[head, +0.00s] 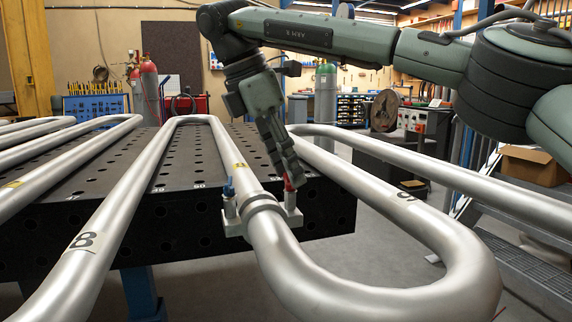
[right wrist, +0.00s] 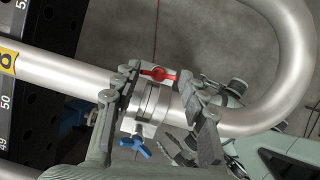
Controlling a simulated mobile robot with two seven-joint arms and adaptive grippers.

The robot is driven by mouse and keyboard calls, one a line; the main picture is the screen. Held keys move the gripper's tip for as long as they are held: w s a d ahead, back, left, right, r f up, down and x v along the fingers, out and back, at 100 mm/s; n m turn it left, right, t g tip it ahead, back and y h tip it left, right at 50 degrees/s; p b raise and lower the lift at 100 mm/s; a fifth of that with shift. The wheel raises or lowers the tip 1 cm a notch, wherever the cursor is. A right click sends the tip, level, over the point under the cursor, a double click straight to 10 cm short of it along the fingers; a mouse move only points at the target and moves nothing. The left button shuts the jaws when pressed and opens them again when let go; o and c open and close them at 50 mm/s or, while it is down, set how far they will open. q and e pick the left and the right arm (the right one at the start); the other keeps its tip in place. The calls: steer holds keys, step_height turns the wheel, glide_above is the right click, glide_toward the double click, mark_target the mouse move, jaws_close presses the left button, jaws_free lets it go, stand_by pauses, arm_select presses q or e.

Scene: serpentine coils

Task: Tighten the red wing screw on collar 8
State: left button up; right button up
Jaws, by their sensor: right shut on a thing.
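The collar (head: 262,208) sits around a bent silver tube near the table's edge and also shows in the right wrist view (right wrist: 150,104). A yellow tag with an 8 (right wrist: 8,60) is on the tube beside it. The red wing screw (head: 289,184) stands on the collar's right side; in the right wrist view, the red wing screw (right wrist: 158,74) lies between the fingertips. My right gripper (head: 288,172) comes down from above and is shut on the red wing screw. A blue wing screw (head: 228,188) stands on the collar's other side.
Silver serpentine tubes (head: 140,170) run over a black perforated table (head: 180,215). The tube's bend (head: 440,285) overhangs the table at the right front. Metal steps (head: 520,260) and a cardboard box (head: 535,165) stand at the right. Gas cylinders stand behind.

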steer(key=o, duration=1)
steer(key=shift+r, duration=0.3)
steer(key=shift+o, duration=0.8)
steer(key=shift+f, duration=0.2)
steer(key=v, duration=1.2)
